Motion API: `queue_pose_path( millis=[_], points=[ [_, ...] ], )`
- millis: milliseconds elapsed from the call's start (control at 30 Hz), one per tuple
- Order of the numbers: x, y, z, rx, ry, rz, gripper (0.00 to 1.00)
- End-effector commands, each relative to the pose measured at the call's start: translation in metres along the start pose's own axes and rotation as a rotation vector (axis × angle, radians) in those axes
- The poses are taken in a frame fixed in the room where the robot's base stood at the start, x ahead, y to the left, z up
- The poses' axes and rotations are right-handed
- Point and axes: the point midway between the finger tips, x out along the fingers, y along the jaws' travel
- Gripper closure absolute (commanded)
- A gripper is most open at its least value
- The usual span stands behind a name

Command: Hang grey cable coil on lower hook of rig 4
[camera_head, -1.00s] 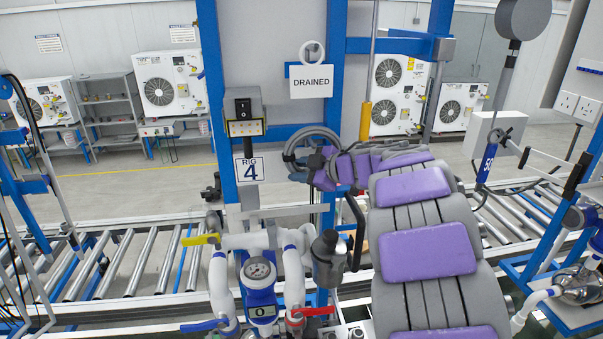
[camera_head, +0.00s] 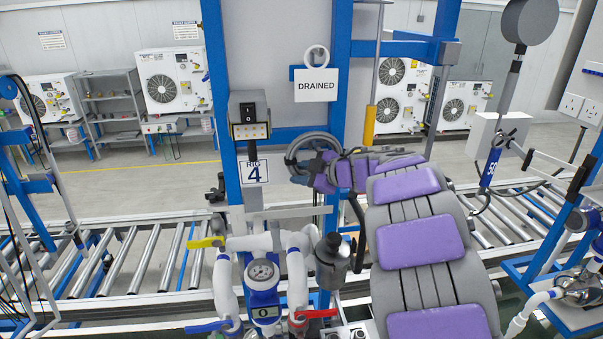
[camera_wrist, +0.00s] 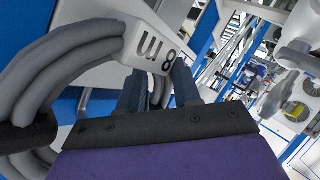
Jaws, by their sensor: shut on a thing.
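The grey cable coil (camera_head: 297,146) is in front of rig 4's frame, right of the "RIG 4" plate (camera_head: 253,171) and below the "DRAINED" sign (camera_head: 317,86). My gripper (camera_head: 318,163) is at the coil's right side, at the end of my purple-padded arm. In the wrist view the coil (camera_wrist: 45,75) fills the left side, with a dark band around it and a white tag (camera_wrist: 150,43). My gripper (camera_wrist: 157,88) is shut on the coil at its tagged part. I cannot make out the lower hook; the coil and my arm cover that area.
The sign hangs from a round white piece (camera_head: 316,56) above. A switch box (camera_head: 249,117) is left of the coil. A gauge (camera_head: 263,272), pipes and a dark-capped canister (camera_head: 332,258) stand below. A roller conveyor (camera_head: 125,262) runs behind.

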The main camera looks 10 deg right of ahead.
Motion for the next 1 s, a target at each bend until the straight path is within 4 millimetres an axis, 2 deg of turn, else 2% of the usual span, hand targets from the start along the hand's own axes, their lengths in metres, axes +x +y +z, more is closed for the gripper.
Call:
queue_pose_path(
  millis=[300,333,600,867,1000],
  points=[
    [0.000,0.001,-0.001,-0.001,0.001,0.001,1.00],
    [0.000,0.001,-0.001,-0.001,0.001,0.001,0.65],
    [0.001,0.001,0.000,0.000,0.000,0.000,0.39],
    [0.000,0.000,0.001,0.000,-0.001,-0.001,0.38],
    [-0.010,0.001,0.001,0.000,-0.002,0.000,0.38]
  ],
)
